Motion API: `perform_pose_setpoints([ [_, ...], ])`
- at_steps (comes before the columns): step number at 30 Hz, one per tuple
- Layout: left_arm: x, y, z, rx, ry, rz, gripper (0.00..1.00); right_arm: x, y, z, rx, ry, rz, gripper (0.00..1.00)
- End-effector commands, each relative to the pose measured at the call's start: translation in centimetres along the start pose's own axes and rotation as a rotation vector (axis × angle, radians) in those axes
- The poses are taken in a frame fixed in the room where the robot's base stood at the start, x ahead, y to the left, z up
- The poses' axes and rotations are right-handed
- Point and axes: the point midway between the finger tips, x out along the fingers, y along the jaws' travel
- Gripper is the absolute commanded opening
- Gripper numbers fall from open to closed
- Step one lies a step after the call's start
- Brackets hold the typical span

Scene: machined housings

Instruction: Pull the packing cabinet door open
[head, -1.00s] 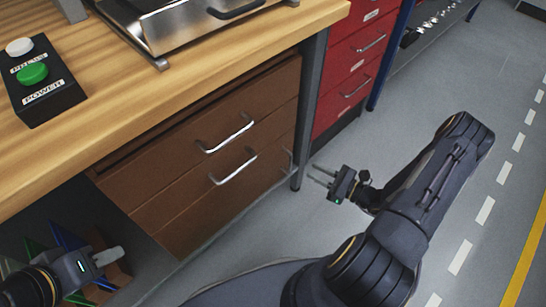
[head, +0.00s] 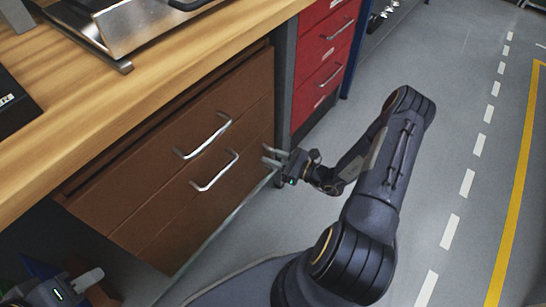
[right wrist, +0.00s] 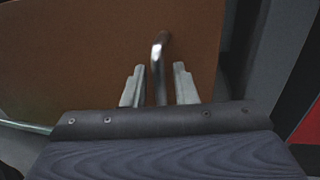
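The brown wooden packing cabinet (head: 185,165) stands under the workbench, with two slanting silver bar handles, an upper one (head: 203,136) and a lower one (head: 214,171). My right gripper (head: 271,156) is at the cabinet's right end, close to its front. In the right wrist view, a metal bar handle (right wrist: 158,55) on the brown panel (right wrist: 100,50) stands between the two fingers of my right gripper (right wrist: 159,86). The fingers are apart, with a gap on each side of the handle. My left gripper (head: 88,280) is low at the left; its finger opening is unclear.
The wooden workbench top (head: 190,80) overhangs the cabinet, with a metal device (head: 140,35) on it. A grey bench leg (head: 284,85) and a red drawer cabinet (head: 322,65) stand just right of it. The grey floor (head: 400,215) is clear toward the right.

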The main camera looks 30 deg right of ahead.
Motion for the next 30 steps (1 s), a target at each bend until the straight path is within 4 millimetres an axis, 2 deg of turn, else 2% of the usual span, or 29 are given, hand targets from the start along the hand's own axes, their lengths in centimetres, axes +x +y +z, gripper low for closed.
perform_pose_setpoints([
  [4,0.0,0.0,0.0,0.0,0.0,0.0,0.36,0.0,0.0,0.0,0.0,0.0,0.0,0.23],
  [9,0.0,0.0,0.0,0.0,0.0,0.0,0.36,0.0,0.0,0.0,0.0,0.0,0.0,0.01],
  [22,-0.1,0.1,-0.1,0.0,0.0,0.0,0.36,-0.6,0.1,0.0,0.002,0.002,-0.014,0.0],
  [26,-0.4,0.2,-0.2,0.0,0.0,0.0,0.36,-2.3,0.7,0.0,0.005,0.004,-0.051,0.0],
  [30,-1.0,0.4,-0.5,0.0,0.0,0.0,0.36,-5.3,1.9,0.1,0.01,0.004,-0.125,0.0],
])
